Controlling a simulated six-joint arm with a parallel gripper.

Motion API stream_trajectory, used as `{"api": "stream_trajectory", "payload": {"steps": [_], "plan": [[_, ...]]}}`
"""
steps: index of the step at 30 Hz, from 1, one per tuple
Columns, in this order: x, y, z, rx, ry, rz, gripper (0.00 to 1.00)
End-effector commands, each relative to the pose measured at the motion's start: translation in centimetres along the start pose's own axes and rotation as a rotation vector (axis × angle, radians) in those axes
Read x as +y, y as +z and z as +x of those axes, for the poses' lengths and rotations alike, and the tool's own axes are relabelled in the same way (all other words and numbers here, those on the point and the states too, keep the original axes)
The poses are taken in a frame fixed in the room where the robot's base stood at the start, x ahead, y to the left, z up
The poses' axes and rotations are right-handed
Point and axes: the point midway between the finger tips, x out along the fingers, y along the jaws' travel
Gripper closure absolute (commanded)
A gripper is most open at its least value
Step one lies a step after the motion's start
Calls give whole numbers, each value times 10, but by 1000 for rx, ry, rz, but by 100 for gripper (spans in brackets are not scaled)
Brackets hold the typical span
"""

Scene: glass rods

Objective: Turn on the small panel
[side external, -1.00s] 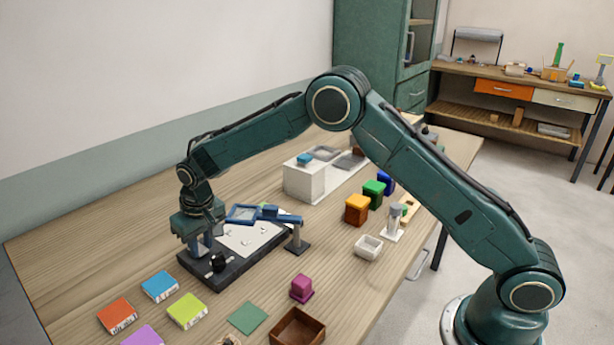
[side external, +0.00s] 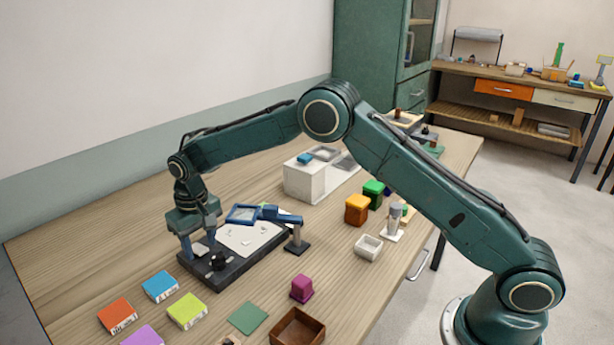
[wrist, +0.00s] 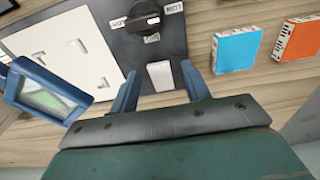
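The small panel is a dark base (side external: 233,268) with a white plate (side external: 250,236) carrying a few small white bits. A black knob (side external: 219,261) sits at its near end; it also shows in the wrist view (wrist: 142,18), with white labels around it. A white switch-like tab (wrist: 160,75) stands on the dark base below the knob in the wrist view. My gripper (wrist: 160,67) is open, its two blue fingers apart on either side of the white tab. In the side view my gripper (side external: 198,249) is low over the panel's left end. Contact with the tab cannot be told.
A blue-framed screen (side external: 243,214) and a blue arm on a post (side external: 296,240) stand by the panel. Blue (side external: 160,287), orange (side external: 117,315) and yellow-green (side external: 187,310) blocks lie in front. A white box (side external: 304,182) stands behind. The table's left side is clear.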

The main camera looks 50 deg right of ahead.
Motion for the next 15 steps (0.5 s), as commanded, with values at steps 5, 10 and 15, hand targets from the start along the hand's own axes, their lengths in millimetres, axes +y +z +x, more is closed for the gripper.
{"api": "stream_trajectory", "payload": {"steps": [5, 10, 15], "plan": [[0, 0, -1, 0, 0, 1, 53], [0, 0, -8, 2, 0, 1, 53], [0, -1, -24, 3, 0, 1, 53]]}}
